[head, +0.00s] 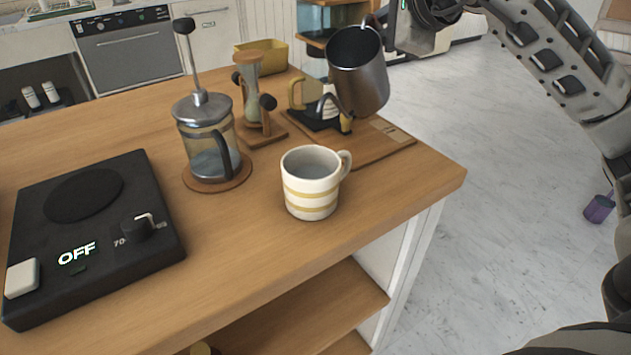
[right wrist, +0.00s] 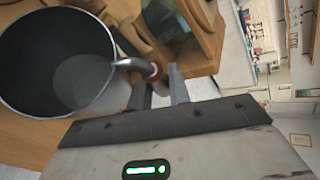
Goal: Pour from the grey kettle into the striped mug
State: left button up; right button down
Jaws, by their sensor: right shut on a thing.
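The striped mug (head: 311,197), white with yellow bands, stands upright near the counter's front edge, its handle to the right. Its inside looks grey; I cannot tell whether that is liquid. The grey kettle (head: 360,82) is in the air behind and to the right of the mug, tilted, its thin spout toward the lower left. The spout tip is apart from the mug. My right gripper (head: 388,22) is shut on the kettle's handle. The right wrist view shows the kettle's open top (right wrist: 50,62) and dark inside beside the fingers (right wrist: 165,88). My left gripper is not in view.
A French press (head: 206,140) stands on a round coaster left of the mug. An hourglass-like wooden stand (head: 252,90) and a wooden board (head: 385,140) lie behind. A black hot plate (head: 100,225) reading OFF is at left. Counter around the mug's front is clear.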

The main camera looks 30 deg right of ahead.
dwell(0.4)
jog(key=shift+m+g+y, duration=0.7)
jog(key=shift+d+f+b, duration=0.15)
jog(key=shift+f+b, duration=0.95)
jog(key=shift+f, duration=1.15)
jog(key=shift+w+d+f+m+g+y+b, duration=0.1)
jog(key=shift+f+m+g+y+b, duration=0.25)
jog(key=shift+f, duration=0.65)
jog(key=shift+a+f+m+g+y+b, duration=0.15)
jog(key=shift+f+y+b, duration=0.3)
jog(key=shift+f, duration=0.5)
jog(key=shift+w+d+f+m+g+y+b, duration=0.15)
jog(key=shift+f+m+g+y+b, duration=0.25)
jog(key=shift+f, duration=0.6)
jog(key=shift+s+r, duration=0.1)
notch_tip(320, 180, up, 5)
jog(key=p, duration=0.4)
jog(key=shift+p, duration=0.3)
